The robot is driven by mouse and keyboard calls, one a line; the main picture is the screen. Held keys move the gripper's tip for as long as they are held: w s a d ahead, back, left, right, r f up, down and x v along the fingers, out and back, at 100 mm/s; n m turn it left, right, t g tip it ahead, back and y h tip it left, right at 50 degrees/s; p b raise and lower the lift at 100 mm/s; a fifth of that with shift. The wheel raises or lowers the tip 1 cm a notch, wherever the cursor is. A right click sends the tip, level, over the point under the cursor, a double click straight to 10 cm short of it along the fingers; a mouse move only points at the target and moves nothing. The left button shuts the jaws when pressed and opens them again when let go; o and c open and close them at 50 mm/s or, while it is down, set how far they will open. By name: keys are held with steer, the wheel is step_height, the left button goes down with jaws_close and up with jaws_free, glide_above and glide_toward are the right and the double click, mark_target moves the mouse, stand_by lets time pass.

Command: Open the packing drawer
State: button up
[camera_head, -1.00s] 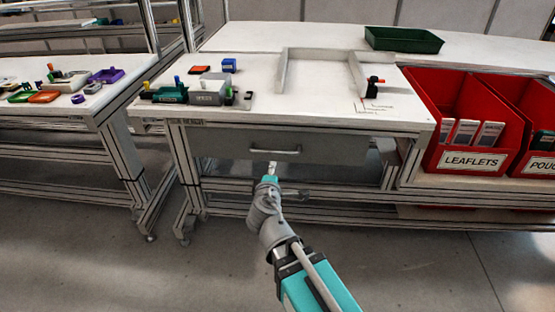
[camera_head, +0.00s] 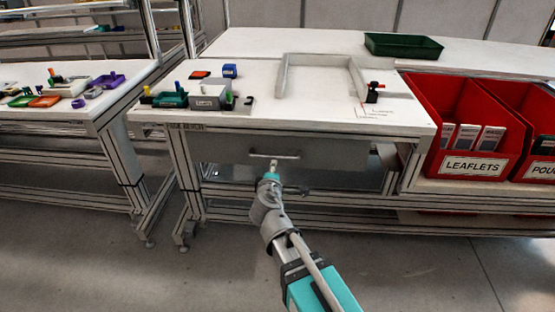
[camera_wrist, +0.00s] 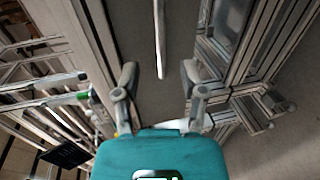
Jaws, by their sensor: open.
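The packing drawer (camera_head: 330,153) is a grey front under the white workbench top, and it looks shut. Its bar handle (camera_head: 276,156) runs level across the front. In the wrist view the handle (camera_wrist: 160,40) is a pale bar that runs upright, its near end between and just beyond my fingertips. In the wrist view my gripper (camera_wrist: 158,80) is open, with a finger on each side of the bar's line and nothing held. Whether a finger touches the handle I cannot tell.
The bench top (camera_head: 265,97) carries a fixture with small coloured parts (camera_head: 207,97) and a white frame (camera_head: 320,75). Red bins (camera_head: 470,120) stand to the right, a green tray (camera_head: 403,45) behind. Frame legs flank the drawer. The floor in front is clear.

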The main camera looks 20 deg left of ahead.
mark_target(277, 158)
steer(key=b+x, duration=0.1)
steer(key=x, duration=0.8)
steer(key=shift+w+a+b, duration=0.1)
steer(key=shift+w+b, duration=0.25)
steer(key=shift+b, duration=0.05)
steer(key=shift+c, duration=0.3)
jaws_close()
